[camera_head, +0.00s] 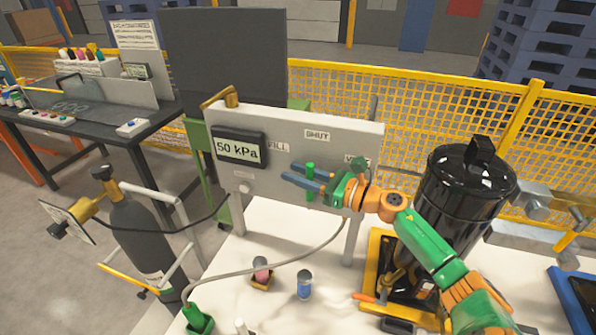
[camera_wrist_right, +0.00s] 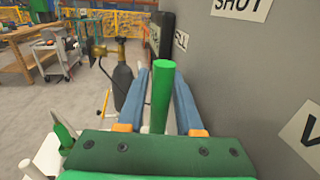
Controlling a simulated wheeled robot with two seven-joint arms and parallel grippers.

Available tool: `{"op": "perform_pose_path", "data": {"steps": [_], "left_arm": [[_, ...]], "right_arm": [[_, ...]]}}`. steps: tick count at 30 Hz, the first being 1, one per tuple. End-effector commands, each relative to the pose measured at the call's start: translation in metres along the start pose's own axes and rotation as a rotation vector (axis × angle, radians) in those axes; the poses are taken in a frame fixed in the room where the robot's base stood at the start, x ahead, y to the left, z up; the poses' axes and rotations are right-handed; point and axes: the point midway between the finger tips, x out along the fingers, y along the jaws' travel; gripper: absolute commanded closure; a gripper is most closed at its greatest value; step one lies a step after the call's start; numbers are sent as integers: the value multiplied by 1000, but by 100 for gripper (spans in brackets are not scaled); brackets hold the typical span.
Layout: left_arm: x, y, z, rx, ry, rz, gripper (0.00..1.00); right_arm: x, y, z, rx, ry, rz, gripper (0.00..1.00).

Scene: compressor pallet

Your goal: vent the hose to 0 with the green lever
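The green lever (camera_head: 310,172) stands upright on the grey panel (camera_head: 345,135), below the SHUT label (camera_head: 318,134). The gauge display (camera_head: 240,149) reads 50 kPa. The FILL label (camera_head: 279,147) is left of the lever; the VENT label (camera_head: 357,161) on the right is partly hidden by my gripper. My right gripper (camera_head: 297,180) is open, with its blue fingers on either side of the lever. In the right wrist view the lever (camera_wrist_right: 162,95) stands between the fingers, with a gap visible on the left. A grey hose (camera_head: 260,262) runs to a green fitting (camera_head: 197,318). My left gripper is not in view.
A black tank (camera_head: 465,195) stands right of the panel, close to my right arm. A dark gas cylinder (camera_head: 137,235) stands at left.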

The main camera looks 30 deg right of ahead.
Motion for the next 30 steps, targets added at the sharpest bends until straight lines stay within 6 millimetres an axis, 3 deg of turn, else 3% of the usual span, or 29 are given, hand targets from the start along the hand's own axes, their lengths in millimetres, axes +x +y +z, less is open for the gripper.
{"op": "perform_pose_path", "data": {"steps": [4,7,8,30], "left_arm": [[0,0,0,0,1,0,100],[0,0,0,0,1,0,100],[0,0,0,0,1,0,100],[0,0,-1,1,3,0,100]], "right_arm": [[0,0,0,0,0,0,68],[0,0,0,0,0,0,95],[0,0,0,0,0,0,100],[0,0,0,1,0,0,100]]}}
